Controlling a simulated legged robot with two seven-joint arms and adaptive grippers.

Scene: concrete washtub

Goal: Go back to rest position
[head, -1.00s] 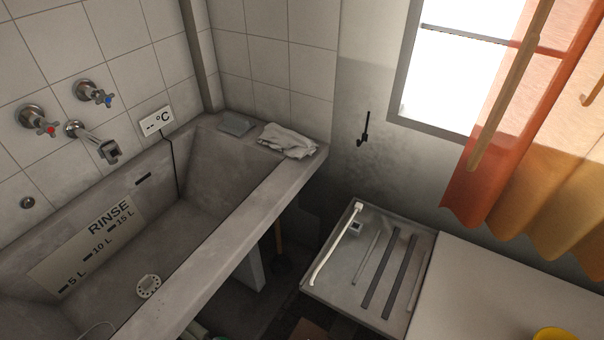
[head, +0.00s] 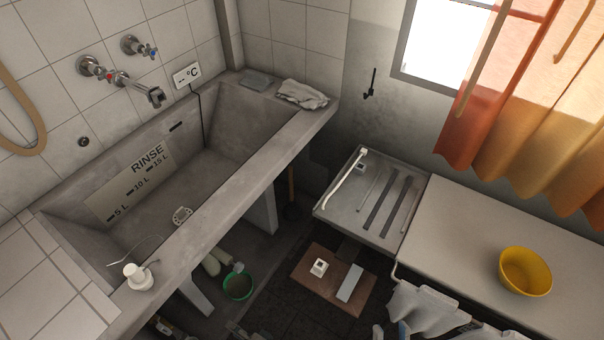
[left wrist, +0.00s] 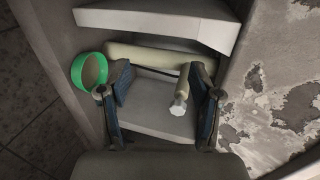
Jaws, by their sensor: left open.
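My left gripper (left wrist: 158,75) is open in the left wrist view, its two dark-blue fingers spread apart. Beyond the fingers lie a pale rolled cylinder (left wrist: 150,57) and a second pale tube with a light metallic tip (left wrist: 182,95); contact with the fingers cannot be told. A green-rimmed bucket (left wrist: 90,70) stands to the left of the fingers. In the head view only dark bits show along the bottom edge, and a bluish piece (head: 404,330) that may be part of my right gripper; its jaws cannot be made out.
The concrete washtub (head: 250,170) runs diagonally, with a white dispenser (head: 138,275) on its near ledge. The green bucket (head: 238,285) sits on the floor below it. A brown mat (head: 300,268), a metal drainboard (head: 335,205), a counter (head: 470,225) with a yellow bowl (head: 525,270), and white cloth (head: 430,305) lie rightward.

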